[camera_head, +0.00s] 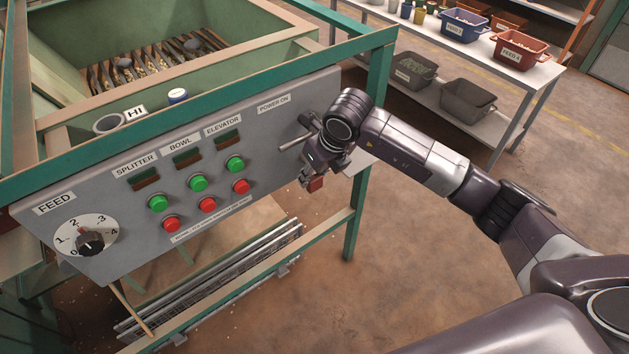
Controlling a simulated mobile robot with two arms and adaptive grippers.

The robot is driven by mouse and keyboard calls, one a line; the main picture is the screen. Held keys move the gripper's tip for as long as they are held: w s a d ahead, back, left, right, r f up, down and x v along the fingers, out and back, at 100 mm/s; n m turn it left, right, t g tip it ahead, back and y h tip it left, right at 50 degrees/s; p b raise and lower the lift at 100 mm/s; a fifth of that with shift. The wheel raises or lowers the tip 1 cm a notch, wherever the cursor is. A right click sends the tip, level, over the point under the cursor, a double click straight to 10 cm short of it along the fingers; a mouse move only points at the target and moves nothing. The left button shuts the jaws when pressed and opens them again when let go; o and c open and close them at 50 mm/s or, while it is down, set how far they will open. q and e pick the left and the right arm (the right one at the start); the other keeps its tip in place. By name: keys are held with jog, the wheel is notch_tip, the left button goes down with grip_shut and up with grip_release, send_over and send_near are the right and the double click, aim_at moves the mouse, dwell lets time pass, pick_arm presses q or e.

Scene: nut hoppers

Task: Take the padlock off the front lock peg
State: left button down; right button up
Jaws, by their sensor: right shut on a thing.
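The small red padlock (315,185) shows just below my right gripper (311,177), which is shut on it. Most of the padlock, including its shackle, is hidden by the gripper. A thin metal lock peg (293,143) sticks out from the right end of the grey control panel (110,185), just left of the gripper and below the POWER ON label. I cannot tell whether the shackle is still around the peg. My left gripper is not in view.
The panel has green buttons (197,183), red buttons (207,205) and a feed dial (90,243). A green frame post (357,215) stands just behind the gripper. A shelf table with bins (520,50) stands at the back right. The floor below right is clear.

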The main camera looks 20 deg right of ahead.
jog(key=shift+c, duration=1.3)
jog(key=shift+r, duration=0.15)
